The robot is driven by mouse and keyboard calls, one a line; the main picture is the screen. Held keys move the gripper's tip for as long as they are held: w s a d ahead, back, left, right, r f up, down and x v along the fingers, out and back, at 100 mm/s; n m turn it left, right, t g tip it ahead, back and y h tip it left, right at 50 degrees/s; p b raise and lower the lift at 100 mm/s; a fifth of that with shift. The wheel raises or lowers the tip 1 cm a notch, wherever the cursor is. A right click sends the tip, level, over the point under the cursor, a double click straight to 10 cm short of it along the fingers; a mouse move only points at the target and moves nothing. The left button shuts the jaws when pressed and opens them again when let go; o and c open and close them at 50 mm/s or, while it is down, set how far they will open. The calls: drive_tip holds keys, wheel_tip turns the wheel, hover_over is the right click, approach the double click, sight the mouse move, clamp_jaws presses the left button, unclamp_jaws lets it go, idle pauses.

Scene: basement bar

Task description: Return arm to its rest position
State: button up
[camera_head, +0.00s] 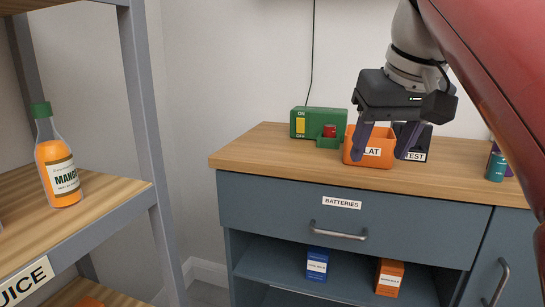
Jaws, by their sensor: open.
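My gripper (383,148) hangs from the upper right over the wooden counter (257,146), pointing down with its two fingers spread apart. Nothing shows between the fingers. Behind and between them is an orange bin (354,151) with a label that reads "LAT", partly covered by the left finger. A dark bin (417,152) labelled "TEST" stands just right of it, partly hidden by the right finger. I cannot tell how far the fingertips are from the bins.
A green box (312,121) with a red part stands left of the orange bin. A teal cylinder (496,167) stands at the counter's right. Blue and orange boxes sit on the shelf below the drawer (260,200). A mango bottle (57,168) stands on the left rack.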

drive_tip(key=s+f, duration=0.3)
drive_tip(key=f, duration=0.7)
drive_tip(key=s+f+m, duration=0.1)
drive_tip(key=s+f, duration=0.3)
drive_tip(key=f, duration=0.6)
drive_tip(key=s+f+t, duration=0.1)
drive_tip(key=s+f, duration=0.3)
drive_tip(key=f, duration=0.6)
drive_tip(key=shift+s+a+f+h, duration=0.15)
drive_tip(key=shift+f+h, duration=0.15)
